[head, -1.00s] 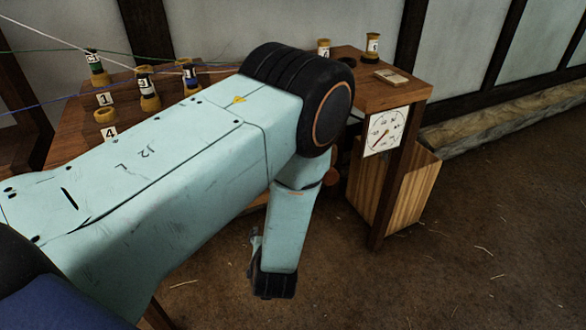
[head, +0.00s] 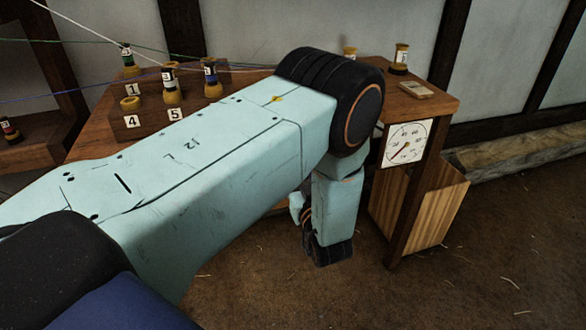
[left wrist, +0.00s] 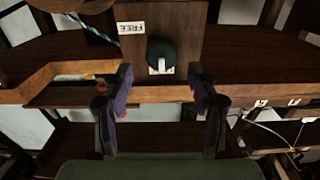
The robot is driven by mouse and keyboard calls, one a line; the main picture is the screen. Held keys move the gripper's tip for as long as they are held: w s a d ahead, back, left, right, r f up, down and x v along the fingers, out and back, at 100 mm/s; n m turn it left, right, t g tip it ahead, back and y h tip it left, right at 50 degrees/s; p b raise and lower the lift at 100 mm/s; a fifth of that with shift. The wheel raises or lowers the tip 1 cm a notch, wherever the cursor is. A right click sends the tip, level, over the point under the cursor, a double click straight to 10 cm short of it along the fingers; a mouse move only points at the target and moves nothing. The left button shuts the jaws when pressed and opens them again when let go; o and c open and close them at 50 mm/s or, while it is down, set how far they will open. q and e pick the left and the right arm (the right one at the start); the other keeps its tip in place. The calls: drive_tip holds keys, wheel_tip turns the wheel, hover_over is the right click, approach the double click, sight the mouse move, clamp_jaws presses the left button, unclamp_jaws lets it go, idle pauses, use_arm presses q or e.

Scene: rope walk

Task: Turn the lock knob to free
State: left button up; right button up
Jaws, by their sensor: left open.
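The lock knob (left wrist: 161,50) shows in the left wrist view as a round dark green knob with a white pointer mark on its lower side. It sits on a brown wooden panel (left wrist: 185,22). A white label reading FREE (left wrist: 131,27), upside down in this view, is at the knob's upper left. My left gripper (left wrist: 161,73) is open, with one dark finger on each side below the knob and a gap to it. I cannot tell its depth from the knob. In the head view my left arm hides the knob and the gripper's fingertips. My right gripper is not in view.
In the head view a bench (head: 83,135) carries several spools and number tags, with coloured strands running over it. A wooden stand (head: 440,103) with a white dial (head: 406,144) stands at right. A wooden rail (left wrist: 60,72) runs below the knob. The floor (head: 490,260) at right is clear.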

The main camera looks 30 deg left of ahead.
use_arm(q)
drive_tip(key=x, duration=0.3)
drive_tip(key=shift+w+a+b, duration=0.2)
drive_tip(key=shift+a+b, duration=0.1)
drive_tip(key=shift+a, duration=0.05)
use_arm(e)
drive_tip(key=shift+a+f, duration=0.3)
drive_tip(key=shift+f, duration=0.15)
use_arm(q)
drive_tip(key=shift+a, duration=0.1)
drive_tip(key=shift+c, duration=0.5)
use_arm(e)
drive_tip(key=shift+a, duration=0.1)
use_arm(q)
drive_tip(key=shift+c, duration=0.8)
drive_tip(key=c, duration=0.9)
drive_tip(key=shift+o, duration=0.2)
